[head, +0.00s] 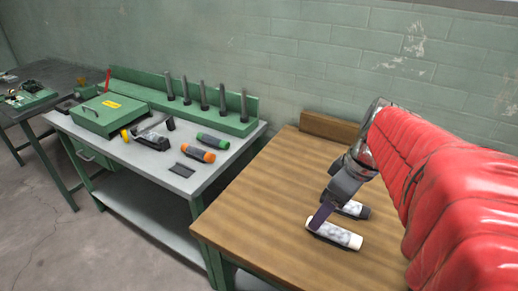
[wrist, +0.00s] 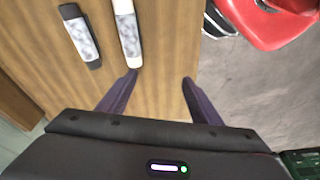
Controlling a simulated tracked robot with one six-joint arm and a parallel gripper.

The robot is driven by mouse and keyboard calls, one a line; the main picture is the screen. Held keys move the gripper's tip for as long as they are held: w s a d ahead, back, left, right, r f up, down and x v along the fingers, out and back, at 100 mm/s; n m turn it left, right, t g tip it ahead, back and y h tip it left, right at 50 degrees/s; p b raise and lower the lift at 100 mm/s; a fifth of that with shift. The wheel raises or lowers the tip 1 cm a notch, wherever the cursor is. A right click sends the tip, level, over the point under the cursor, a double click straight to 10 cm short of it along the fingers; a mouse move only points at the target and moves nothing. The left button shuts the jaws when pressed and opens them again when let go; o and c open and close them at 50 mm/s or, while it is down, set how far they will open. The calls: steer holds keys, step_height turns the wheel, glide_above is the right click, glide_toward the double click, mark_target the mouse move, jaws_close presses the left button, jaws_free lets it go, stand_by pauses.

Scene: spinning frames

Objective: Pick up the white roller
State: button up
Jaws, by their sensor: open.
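The white roller (head: 335,233), with white ends and a grey mottled middle, lies on the wooden table top. It also shows at the top of the wrist view (wrist: 127,30), cut off by the upper edge. A similar roller with black ends (head: 352,209) lies beside it, and appears to its left in the wrist view (wrist: 80,35). My gripper (wrist: 160,76) is open, with only table between its fingers. Its left fingertip is by the white roller's near end; I cannot tell whether they touch. In the head view my gripper (head: 319,217) overlaps the roller's left end.
The wooden table (head: 260,200) is clear left of the rollers. A grey-topped bench (head: 165,165) stands to the left, with a green case (head: 110,115), an orange roller (head: 196,155), a green roller (head: 213,140) and several upright spindles. The table edge lies near my gripper's right finger.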

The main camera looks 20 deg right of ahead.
steer(key=s+d+f+n+t+y, duration=0.1)
steer(key=d+n, duration=0.1)
steer(key=d, duration=0.8)
steer(key=shift+s+d+f, duration=0.2)
steer(key=shift+s+f, duration=0.15)
steer(key=shift+s, duration=0.05)
glide_above(338, 230)
steer(key=s, duration=0.2)
steer(key=f, duration=0.4)
steer(key=d+f, duration=0.1)
steer(key=f, duration=0.2)
steer(key=shift+w, duration=0.15)
steer(key=shift+w+a+f, duration=0.15)
steer(key=shift+w+f, duration=0.05)
steer(key=shift+f, duration=0.3)
steer(key=shift+x, duration=2.65)
steer(key=shift+s+d, duration=0.1)
steer(key=shift+d, duration=0.15)
steer(key=shift+c, duration=0.3)
